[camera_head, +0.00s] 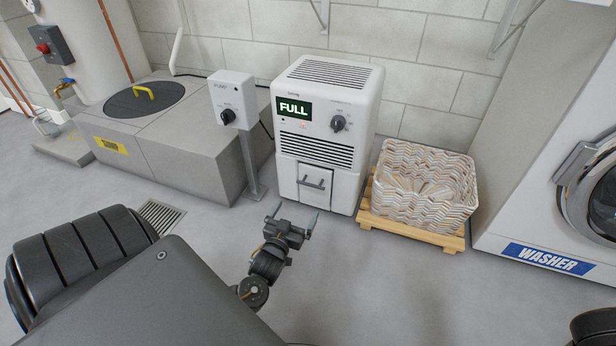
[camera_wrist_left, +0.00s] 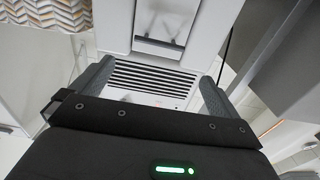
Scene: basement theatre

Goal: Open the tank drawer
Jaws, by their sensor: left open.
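The white dehumidifier (camera_head: 330,98) stands by the back wall with a green "FULL" display. Its tank drawer (camera_head: 315,198) is low on the front and looks shut, with a dark bar handle (camera_head: 311,183) across it. My left gripper (camera_head: 296,214) is open and empty, in front of and below the drawer, apart from the handle. In the left wrist view the picture is turned over: the handle (camera_wrist_left: 159,45) shows at the top, beyond the spread fingers of the gripper (camera_wrist_left: 155,73). The right gripper is not in view.
A woven basket (camera_head: 425,200) on a wooden pallet (camera_head: 410,230) stands close right of the dehumidifier. A pump switch box (camera_head: 232,98) on a post is at its left, beside a grey sump block (camera_head: 185,150). A washer (camera_head: 550,180) stands far right. The floor in front is clear.

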